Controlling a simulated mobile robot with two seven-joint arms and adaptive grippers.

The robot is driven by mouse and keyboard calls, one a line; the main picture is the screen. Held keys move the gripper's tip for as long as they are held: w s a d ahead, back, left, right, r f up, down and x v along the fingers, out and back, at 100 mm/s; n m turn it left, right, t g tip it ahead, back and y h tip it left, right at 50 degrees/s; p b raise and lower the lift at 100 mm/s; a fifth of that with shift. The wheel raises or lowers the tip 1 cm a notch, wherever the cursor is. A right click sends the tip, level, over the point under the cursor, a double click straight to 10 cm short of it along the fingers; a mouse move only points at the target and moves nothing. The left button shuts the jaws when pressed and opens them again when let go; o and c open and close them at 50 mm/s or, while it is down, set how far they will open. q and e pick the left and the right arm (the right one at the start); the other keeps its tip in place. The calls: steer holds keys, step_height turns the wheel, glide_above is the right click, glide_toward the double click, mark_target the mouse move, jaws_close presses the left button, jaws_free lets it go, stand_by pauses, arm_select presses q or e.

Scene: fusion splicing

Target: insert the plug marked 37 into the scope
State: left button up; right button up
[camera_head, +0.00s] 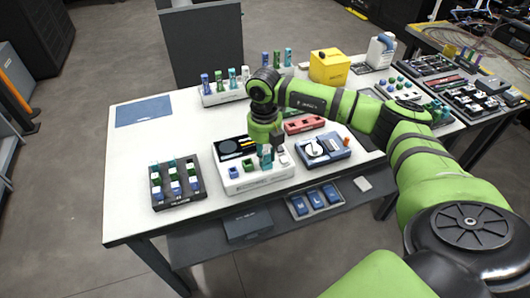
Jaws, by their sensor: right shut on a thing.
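My right gripper (267,147) points down over a white box (262,184) near the table's front edge. It is shut on a small teal plug (267,162), held upright at the front part of the white box. I cannot tell whether the plug is seated or just above the box. The number 37 is too small to read. I cannot tell for sure which device is the scope. My left gripper is not in view.
A dark rack (188,205) of several plugs stands at the front left. A blue device (332,152) with a white dial is to the right.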

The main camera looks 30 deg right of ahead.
steer(key=shift+f, duration=0.1)
stand_by(0.3)
steer(key=o, duration=1)
steer(key=shift+o, duration=0.2)
steer(key=shift+r+p, duration=2.15)
steer(key=shift+r, duration=0.9)
steer(key=shift+f, duration=0.1)
